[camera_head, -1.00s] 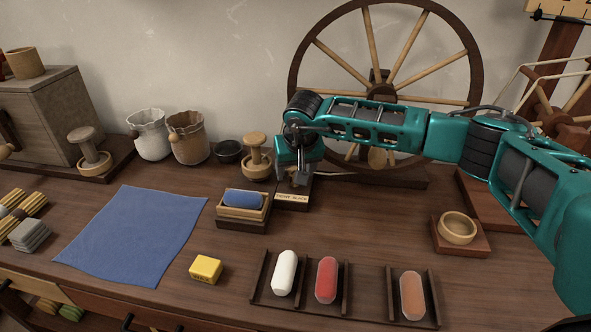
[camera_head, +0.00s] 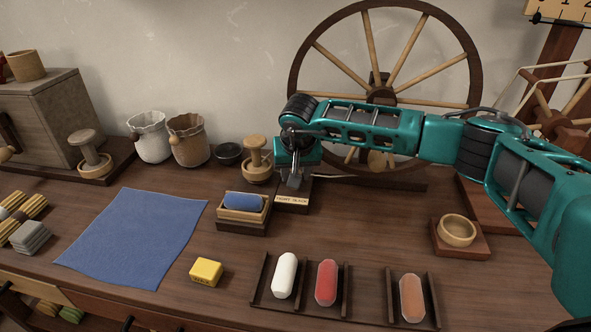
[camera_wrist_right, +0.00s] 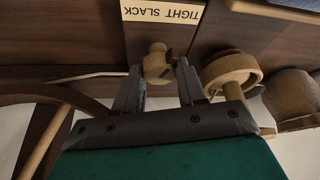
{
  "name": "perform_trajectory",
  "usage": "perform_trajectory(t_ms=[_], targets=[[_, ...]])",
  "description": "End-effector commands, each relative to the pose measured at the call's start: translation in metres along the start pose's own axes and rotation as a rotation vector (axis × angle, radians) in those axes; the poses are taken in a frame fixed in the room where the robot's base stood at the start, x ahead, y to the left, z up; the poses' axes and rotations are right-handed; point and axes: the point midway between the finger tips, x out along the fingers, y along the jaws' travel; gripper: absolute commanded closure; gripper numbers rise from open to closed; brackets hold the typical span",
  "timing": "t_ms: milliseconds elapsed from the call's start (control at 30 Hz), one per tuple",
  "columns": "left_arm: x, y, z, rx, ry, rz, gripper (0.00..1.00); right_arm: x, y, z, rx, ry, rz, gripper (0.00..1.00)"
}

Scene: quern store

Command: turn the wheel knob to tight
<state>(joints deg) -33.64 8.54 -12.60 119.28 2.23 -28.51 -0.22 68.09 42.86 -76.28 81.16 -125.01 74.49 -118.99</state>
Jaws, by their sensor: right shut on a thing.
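The wheel knob (camera_wrist_right: 157,65) is a small wooden knob on a dark block, beside a pale label plate (camera_wrist_right: 166,12) reading "TIGHT SLACK" in the right wrist view. The label plate also shows in the head view (camera_head: 291,199), in front of the gripper. My right gripper (camera_wrist_right: 158,82) has its two fingers on either side of the knob and is shut on it. In the head view my right gripper (camera_head: 294,180) points down at the block and hides the knob. The spoked wheel (camera_head: 452,103) stands behind my arm. My left gripper is not in view.
A wooden spool (camera_head: 256,165) stands close left of the gripper. A box with a blue roll (camera_head: 243,215) sits just in front. A blue cloth (camera_head: 135,235), yellow block (camera_head: 206,271) and racks with coloured rolls (camera_head: 326,282) lie nearer. A wooden bowl (camera_head: 458,229) is at right.

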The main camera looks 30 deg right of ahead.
Motion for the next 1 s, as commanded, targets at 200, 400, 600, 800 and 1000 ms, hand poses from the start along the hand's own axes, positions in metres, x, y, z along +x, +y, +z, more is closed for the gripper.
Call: perform_trajectory(t_ms=[200, 400, 600, 800, 1000], targets=[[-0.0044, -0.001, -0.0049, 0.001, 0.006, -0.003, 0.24, -0.0019, -0.0022, -0.0011, 0.19, 0.0, 0.08, 0.91], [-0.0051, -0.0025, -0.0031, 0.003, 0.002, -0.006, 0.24, -0.0008, -0.0019, -0.0009, 0.275, 0.002, 0.115, 0.91], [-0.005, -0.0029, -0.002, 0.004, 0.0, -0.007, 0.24, -0.0004, -0.0017, -0.0008, 0.278, 0.003, 0.117, 0.91], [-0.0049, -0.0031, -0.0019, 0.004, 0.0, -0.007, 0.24, -0.0004, -0.0017, -0.0008, 0.277, 0.003, 0.116, 0.49], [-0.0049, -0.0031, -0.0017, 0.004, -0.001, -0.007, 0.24, -0.0003, -0.0017, -0.0006, 0.277, 0.002, 0.115, 0.36]])
